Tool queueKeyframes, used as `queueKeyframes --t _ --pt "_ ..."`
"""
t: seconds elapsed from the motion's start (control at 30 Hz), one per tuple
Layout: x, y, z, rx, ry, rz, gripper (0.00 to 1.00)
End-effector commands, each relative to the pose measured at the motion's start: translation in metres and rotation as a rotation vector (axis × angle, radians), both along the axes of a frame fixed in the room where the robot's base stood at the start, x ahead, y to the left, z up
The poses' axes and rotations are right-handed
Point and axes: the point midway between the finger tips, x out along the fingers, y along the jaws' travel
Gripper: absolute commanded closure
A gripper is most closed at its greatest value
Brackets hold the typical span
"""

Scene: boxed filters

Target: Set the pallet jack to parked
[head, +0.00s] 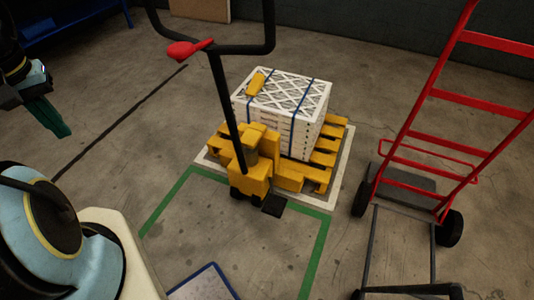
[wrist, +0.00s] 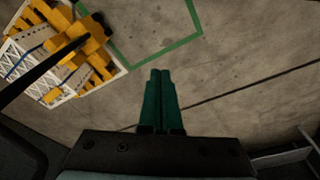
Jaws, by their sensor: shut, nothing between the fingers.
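The yellow pallet jack (head: 250,172) stands in the middle of the head view. Its black handle rises toward the upper left and ends in a wide black loop with a red lever (head: 189,50). Its forks are at a yellow pallet (head: 326,150) bearing a stack of white boxed filters (head: 296,95) with blue straps. In the wrist view the jack (wrist: 92,32) is at the upper left. My gripper (head: 62,131) is at the left edge of the head view, well apart from the jack. Its green fingers (wrist: 160,75) are together and empty over bare floor.
A green floor outline (head: 320,250) lies in front of the jack, and a white outline (head: 340,180) surrounds the pallet. A red hand truck (head: 410,130) stands at the right. A blue-edged item (head: 205,285) is at the bottom. Floor between gripper and jack is clear.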

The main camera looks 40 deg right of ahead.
Motion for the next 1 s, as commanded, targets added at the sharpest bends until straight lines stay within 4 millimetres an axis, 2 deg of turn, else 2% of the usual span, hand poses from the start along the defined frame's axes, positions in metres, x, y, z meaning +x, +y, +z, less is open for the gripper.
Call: queueKeyframes --t 0.37,0.67,0.77,0.87,0.9,0.97,1.0 --pt "0.000 0.000 0.000 0.000 0.000 0.000 1.00" --pt "0.001 -0.001 0.000 0.000 0.000 0.002 0.66" --pt "0.015 -0.009 0.007 -0.009 -0.002 0.022 0.55" --pt "0.047 -0.033 0.025 -0.033 -0.004 0.080 0.44" --pt "0.062 -0.047 0.035 -0.046 -0.002 0.115 0.39" --pt "0.086 -0.072 0.055 -0.068 0.001 0.171 0.39" --pt "0.100 -0.091 0.069 -0.084 0.007 0.210 0.39"
